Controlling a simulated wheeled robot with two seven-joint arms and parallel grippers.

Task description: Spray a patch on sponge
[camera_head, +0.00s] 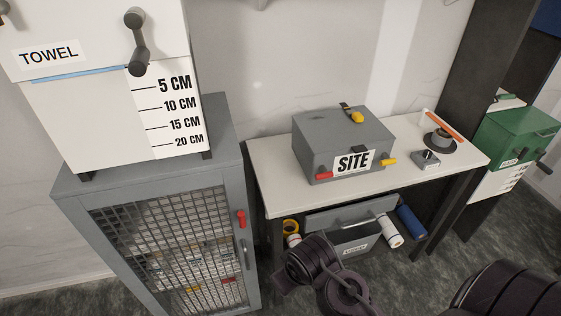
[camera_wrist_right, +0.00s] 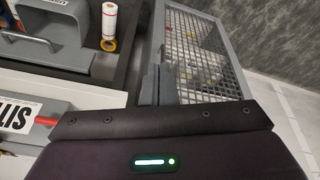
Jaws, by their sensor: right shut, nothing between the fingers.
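No sponge or spray bottle can be made out in either view. The grey SITE box (camera_head: 343,145) stands closed on the white bench (camera_head: 275,160), with red and yellow tabs at its front and a yellow piece on top. Part of its label shows at the left edge of the right wrist view. My right gripper (camera_wrist_right: 158,86) is shut and empty in the right wrist view, close to the mesh cabinet. Dark arm links of mine show at the bottom of the head view, but no fingertips can be made out there. My left gripper is not in view.
The mesh cabinet (camera_head: 243,177) stands left of the bench, under a white TOWEL dispenser (camera_head: 90,110). A grey knob box (camera_head: 427,161) and a round grey item with an orange bar (camera_head: 440,139) sit at the bench's right. A grey caddy (camera_head: 345,238) and rolls are below.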

